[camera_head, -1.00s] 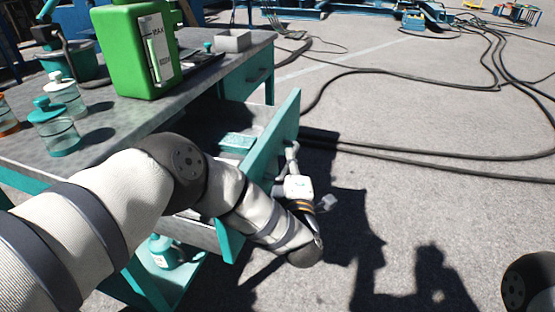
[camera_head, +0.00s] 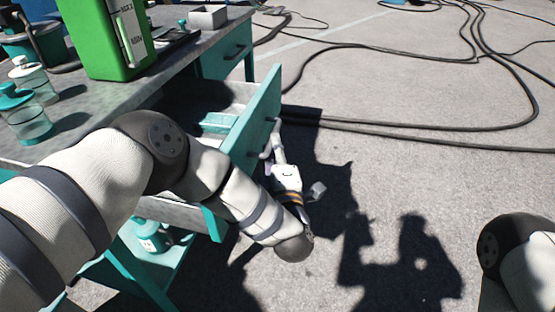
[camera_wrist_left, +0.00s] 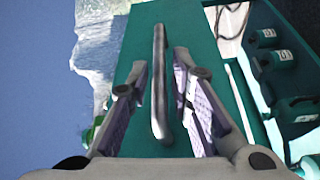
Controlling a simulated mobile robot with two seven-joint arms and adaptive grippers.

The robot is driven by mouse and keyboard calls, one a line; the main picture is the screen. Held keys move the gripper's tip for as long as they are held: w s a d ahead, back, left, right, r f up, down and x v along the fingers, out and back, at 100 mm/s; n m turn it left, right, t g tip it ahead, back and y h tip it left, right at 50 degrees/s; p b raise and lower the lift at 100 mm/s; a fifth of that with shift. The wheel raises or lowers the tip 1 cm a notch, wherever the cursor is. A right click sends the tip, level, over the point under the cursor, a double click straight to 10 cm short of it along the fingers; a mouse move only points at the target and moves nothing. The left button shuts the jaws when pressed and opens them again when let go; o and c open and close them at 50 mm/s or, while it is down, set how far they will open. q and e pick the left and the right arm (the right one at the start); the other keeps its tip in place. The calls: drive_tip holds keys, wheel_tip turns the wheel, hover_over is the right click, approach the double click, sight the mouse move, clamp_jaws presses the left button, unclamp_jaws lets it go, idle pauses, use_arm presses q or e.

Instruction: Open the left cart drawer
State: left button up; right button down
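The left cart drawer stands pulled out from the cart, its teal front (camera_head: 262,112) well clear of the table edge and part of its inside showing. My left gripper (camera_head: 268,148) is at the outer face of that front, partly hidden by my wrist in the head view. In the left wrist view, the drawer's grey bar handle (camera_wrist_left: 160,85) lies between the two spread fingers of my left gripper (camera_wrist_left: 162,112), with visible gaps on both sides. My right gripper is not in view; only part of my right arm shows at the lower right.
A second drawer (camera_head: 228,52), shut, is further back. A teal bottle (camera_head: 148,235) stands on the lower shelf. Black cables (camera_head: 400,125) cross the open ground.

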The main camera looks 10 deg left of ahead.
use_arm(q)
drive_tip(key=v, duration=0.8)
drive_tip(key=shift+s, duration=0.2)
